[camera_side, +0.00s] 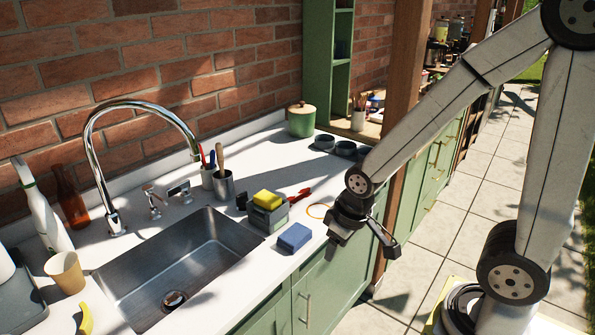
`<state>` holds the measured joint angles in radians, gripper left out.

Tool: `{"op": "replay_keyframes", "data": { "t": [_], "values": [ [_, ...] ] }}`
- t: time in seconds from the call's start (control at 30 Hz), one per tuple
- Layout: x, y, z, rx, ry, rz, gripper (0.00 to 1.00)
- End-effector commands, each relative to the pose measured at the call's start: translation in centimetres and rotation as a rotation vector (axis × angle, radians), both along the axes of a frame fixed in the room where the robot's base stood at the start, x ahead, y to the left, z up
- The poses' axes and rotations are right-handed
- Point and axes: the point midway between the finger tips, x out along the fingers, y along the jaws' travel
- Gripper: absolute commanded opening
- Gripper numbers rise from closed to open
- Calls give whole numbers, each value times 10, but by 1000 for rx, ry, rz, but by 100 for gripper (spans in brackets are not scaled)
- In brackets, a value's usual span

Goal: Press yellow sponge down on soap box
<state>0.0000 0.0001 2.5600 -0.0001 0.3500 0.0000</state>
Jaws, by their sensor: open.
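The yellow sponge (267,198) lies on top of a grey-green box, which looks like the soap box (268,218), on the white counter to the right of the sink. Whether the sponge is seated firmly or loosely on it cannot be told. My gripper (364,242) is open and empty, with its fingers spread, over the front edge of the counter. It is to the right of the sponge and box and apart from both.
A blue block (294,237) lies in front of the box. A red-handled tool (300,195) and a yellow ring (319,211) lie to the right. Cups with utensils (223,187) stand behind. The steel sink (213,243) and tall faucet (140,103) are to the left.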

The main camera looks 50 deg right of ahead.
Motion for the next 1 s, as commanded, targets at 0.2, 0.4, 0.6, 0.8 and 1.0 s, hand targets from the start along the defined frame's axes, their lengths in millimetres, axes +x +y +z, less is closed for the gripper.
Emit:
{"op": "replay_keyframes", "data": {
  "t": [0.2, 0.4, 0.6, 0.8, 1.0],
  "values": [
    [3, 0, 1, 0, 1, -1, 5],
    [24, -3, 6, 0, 14, -8, 0],
    [65, -10, 15, -1, 43, -24, 0],
    [112, -20, 25, 1, 78, -42, 0],
    [156, -32, 33, 2, 114, -61, 0]
  ]
}}
